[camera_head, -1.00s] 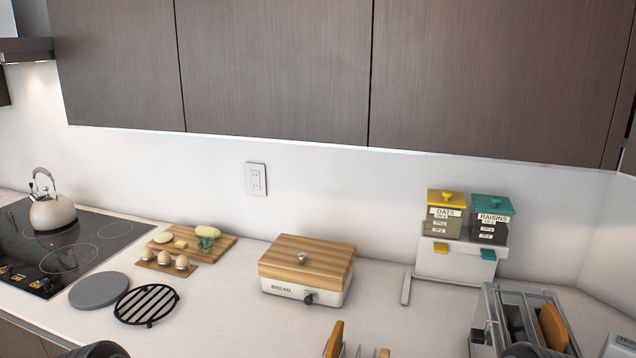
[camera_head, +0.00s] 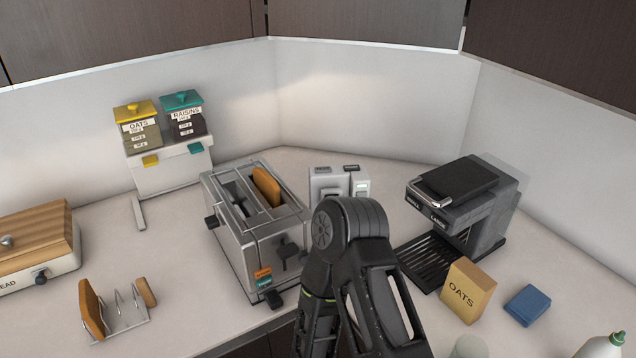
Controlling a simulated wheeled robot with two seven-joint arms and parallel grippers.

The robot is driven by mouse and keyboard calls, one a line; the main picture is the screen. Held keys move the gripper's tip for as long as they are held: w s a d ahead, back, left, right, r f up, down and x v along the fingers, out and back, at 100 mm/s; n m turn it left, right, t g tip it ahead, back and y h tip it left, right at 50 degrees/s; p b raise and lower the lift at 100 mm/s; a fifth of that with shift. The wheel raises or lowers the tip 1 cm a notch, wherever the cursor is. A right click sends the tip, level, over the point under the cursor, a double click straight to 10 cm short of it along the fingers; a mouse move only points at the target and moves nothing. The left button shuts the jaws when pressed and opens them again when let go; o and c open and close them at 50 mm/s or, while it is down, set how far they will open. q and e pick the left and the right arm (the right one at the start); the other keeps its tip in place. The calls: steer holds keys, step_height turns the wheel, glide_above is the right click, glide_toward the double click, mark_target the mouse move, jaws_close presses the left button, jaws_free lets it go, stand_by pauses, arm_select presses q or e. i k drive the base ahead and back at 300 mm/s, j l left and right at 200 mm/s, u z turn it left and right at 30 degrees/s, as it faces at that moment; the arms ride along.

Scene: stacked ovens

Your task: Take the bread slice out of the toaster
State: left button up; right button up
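The toaster (camera_head: 238,262) is a silver metal box with long slots on top, standing on the counter left of centre. A brown bread slice (camera_head: 266,187) stands in one slot, with its upper part sticking out above the toaster's top. Black links of one of my arms rise from the bottom edge just right of the toaster and cover part of the counter behind. I cannot make out gripper fingers on them. Neither gripper is in view, and nothing of mine visibly touches the bread slice.
A toast rack (camera_head: 122,316) holding bread stands front left, near the wooden-lidded bread box (camera_head: 40,262). Oats and raisins dispensers (camera_head: 170,165) stand behind. A black coffee machine (camera_head: 468,205), an oats box (camera_head: 467,291) and a blue block (camera_head: 527,305) are right.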

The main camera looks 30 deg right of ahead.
mark_target(264, 182)
steer(key=z, duration=0.8)
steer(key=k, duration=0.45)
steer(key=k+z, duration=0.25)
steer(key=z, duration=1.45)
steer(key=k+j, duration=0.25)
steer(key=j, duration=0.15)
steer(key=k+j, duration=0.2)
steer(key=j, duration=0.15)
